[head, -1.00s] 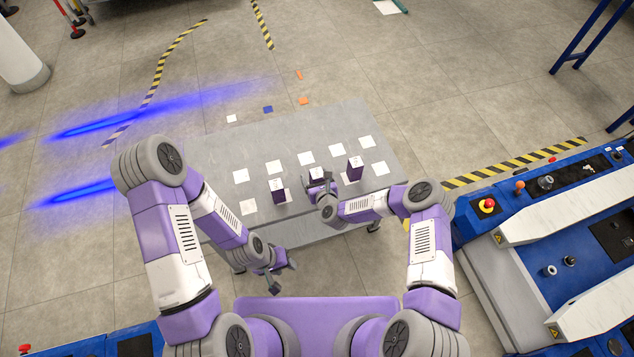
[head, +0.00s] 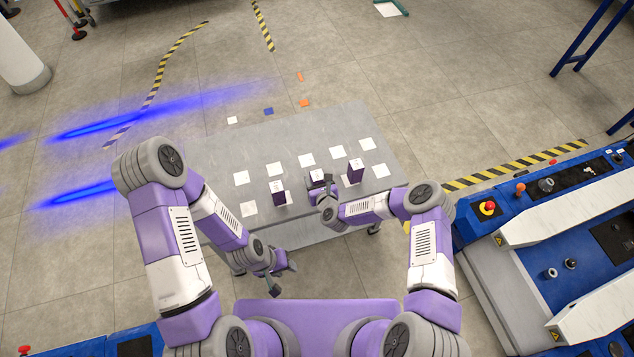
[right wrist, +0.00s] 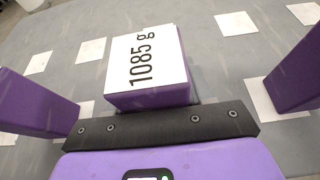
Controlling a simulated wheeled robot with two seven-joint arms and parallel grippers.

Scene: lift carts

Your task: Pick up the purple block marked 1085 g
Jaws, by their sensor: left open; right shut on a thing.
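The purple block marked 1085 g (right wrist: 150,97) has a white top label facing up in the right wrist view. In the head view it is the middle block (head: 317,176) of three on the grey table. My right gripper (head: 322,189) is shut on it; in the wrist view the dark jaw bar (right wrist: 160,130) lies along its near side. The far side of the grip is hidden. I cannot tell whether the block touches the table. My left gripper (head: 282,277) is open and empty, in front of the table's near edge.
Two other purple blocks stand on the grey table (head: 225,155), one to the left (head: 278,195) and one to the right (head: 355,171). Several white squares lie on the tabletop. A blue lift cart (head: 540,240) stands at the right. The table's back left is clear.

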